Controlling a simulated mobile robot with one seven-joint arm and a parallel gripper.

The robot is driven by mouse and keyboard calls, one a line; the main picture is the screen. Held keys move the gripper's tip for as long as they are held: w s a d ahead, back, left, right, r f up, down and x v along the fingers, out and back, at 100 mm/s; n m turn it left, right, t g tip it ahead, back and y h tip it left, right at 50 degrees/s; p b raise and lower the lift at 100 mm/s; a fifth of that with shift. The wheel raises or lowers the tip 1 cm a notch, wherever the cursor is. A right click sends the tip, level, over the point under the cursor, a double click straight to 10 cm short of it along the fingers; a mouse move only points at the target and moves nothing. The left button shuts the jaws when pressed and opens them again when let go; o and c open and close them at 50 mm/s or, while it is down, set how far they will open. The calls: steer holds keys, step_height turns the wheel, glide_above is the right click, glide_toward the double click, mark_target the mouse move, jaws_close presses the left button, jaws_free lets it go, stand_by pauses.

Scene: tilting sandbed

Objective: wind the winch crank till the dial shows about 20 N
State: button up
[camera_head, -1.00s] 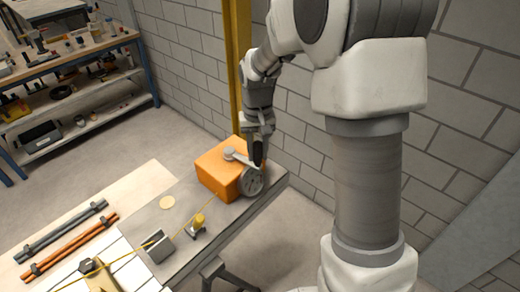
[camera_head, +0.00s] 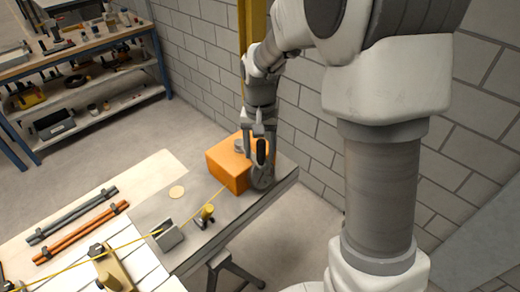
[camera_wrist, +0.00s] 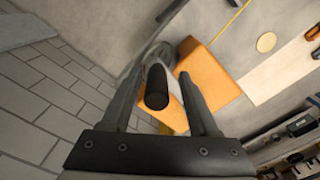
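The winch is an orange box (camera_head: 226,165) near the far right end of the grey bench. A round grey disc (camera_head: 262,176) is on its right side; no dial reading can be made out. My gripper (camera_head: 261,149) points down at the box's right edge. In the wrist view, the crank handle with a black end (camera_wrist: 157,90) stands between the two fingers of my gripper (camera_wrist: 162,80). The fingers look apart, with gaps beside the handle. The orange box (camera_wrist: 213,80) lies beyond.
A yellow cord runs left from the winch past a small yellow post (camera_head: 207,213) and a grey block (camera_head: 168,237). Grey rods (camera_head: 72,215) and orange rods (camera_head: 82,232) lie on the pale board. A block wall stands close behind the winch.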

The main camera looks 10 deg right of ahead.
step_height(320, 180, up, 17)
steer(key=shift+r+p, duration=0.2)
steer(key=shift+p, duration=0.25)
stand_by(0.3)
steer(key=s+d+n+t, duration=0.1)
steer(key=s+d+t, duration=0.1)
steer(key=s, duration=0.8)
steer(key=s+d+f+n+t, duration=0.1)
steer(key=s+d+n+t, duration=0.1)
steer(key=s, duration=0.8)
steer(key=shift+s+d+t, duration=0.25)
steer(key=shift+d+t, duration=0.45)
steer(key=shift+t, duration=0.1)
steer(key=shift+w, duration=0.1)
